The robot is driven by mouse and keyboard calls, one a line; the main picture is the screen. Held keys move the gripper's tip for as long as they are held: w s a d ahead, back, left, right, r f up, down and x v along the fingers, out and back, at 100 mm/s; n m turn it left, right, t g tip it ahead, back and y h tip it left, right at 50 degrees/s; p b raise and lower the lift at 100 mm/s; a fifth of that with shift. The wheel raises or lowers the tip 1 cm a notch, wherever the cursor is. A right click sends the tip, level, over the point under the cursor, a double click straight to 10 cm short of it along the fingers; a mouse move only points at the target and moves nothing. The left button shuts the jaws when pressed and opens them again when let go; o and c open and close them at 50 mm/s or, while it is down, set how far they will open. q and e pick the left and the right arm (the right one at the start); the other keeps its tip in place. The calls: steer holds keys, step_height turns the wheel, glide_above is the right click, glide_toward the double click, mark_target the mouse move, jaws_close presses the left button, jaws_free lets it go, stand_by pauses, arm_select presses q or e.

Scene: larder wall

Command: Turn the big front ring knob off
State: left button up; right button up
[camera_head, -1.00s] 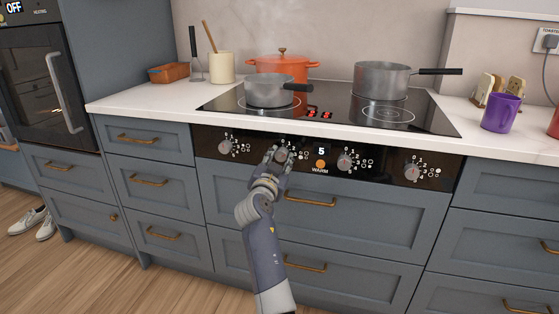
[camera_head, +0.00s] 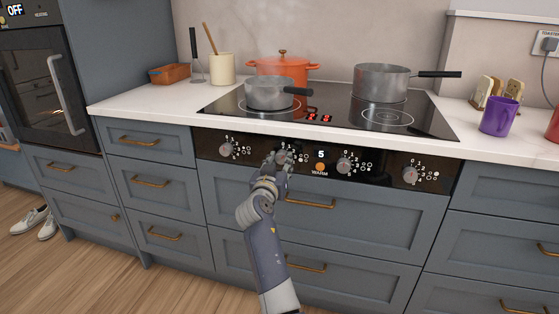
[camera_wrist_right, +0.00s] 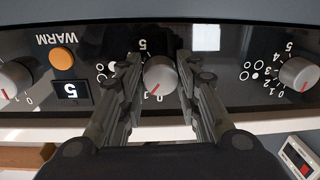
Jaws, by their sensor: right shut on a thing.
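A black control panel (camera_head: 382,168) runs under the hob, with a row of round grey knobs. My right gripper (camera_head: 277,159) is at the second knob from the left and mostly hides it in the head view. In the right wrist view, which is upside down, this knob (camera_wrist_right: 160,76) sits between the two fingers, and they are shut on it. Its red mark points to the lower left, near the 0 and 1 printed below it. I cannot read clearly which ring its symbol marks. My left gripper is not in view.
An orange WARM button (camera_wrist_right: 62,59) and a display (camera_wrist_right: 71,91) reading 5 are beside the held knob. On the hob (camera_head: 331,108) stand a small saucepan (camera_head: 270,94), a larger saucepan (camera_head: 381,84) and an orange casserole (camera_head: 283,66). Drawer handles (camera_head: 310,203) stick out below the panel.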

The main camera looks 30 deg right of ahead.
steer(key=shift+r+n+p, duration=0.25)
steer(key=shift+n+p, duration=0.2)
steer(key=shift+n, duration=0.55)
steer(key=n+p, duration=0.2)
steer(key=n, duration=0.2)
steer(key=shift+d, duration=0.1)
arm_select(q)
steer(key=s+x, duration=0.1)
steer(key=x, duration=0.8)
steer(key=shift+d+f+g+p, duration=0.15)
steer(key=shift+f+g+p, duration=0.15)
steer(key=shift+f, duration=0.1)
arm_select(e)
steer(key=shift+n, duration=0.5)
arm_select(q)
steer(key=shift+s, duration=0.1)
arm_select(e)
steer(key=o, duration=1)
steer(key=shift+o, duration=0.4)
steer(key=shift+f, duration=0.1)
